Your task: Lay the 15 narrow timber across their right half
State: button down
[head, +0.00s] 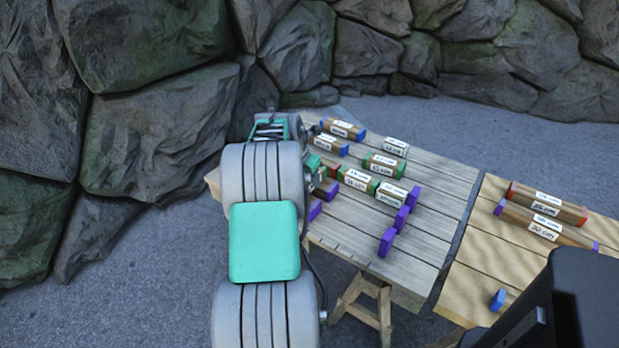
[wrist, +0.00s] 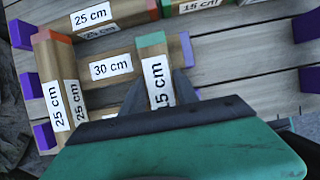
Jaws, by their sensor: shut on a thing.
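A narrow timber marked 15 cm (wrist: 155,65), with a green end, is between the two fingers of my gripper (wrist: 160,92), which is shut on it. In the wrist view it crosses over the right part of a timber marked 30 cm (wrist: 108,68) with a purple end (wrist: 186,49). I cannot tell whether the two touch. A timber marked 25 cm (wrist: 58,105) with an orange-red end stands crosswise at the left. In the head view my gripper (head: 322,177) is at the left side of the plank table, and my arm hides much there.
More labelled timbers lie on the grey plank table (head: 345,235), among them a green-ended one (head: 384,165). Purple blocks (head: 388,242) stand near its front and right. A second, paler table (head: 480,270) at the right carries long timbers (head: 545,203) and a blue block (head: 497,300).

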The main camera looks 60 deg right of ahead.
jog(key=shift+f, duration=0.3)
jog(key=c, duration=0.9)
grip_release()
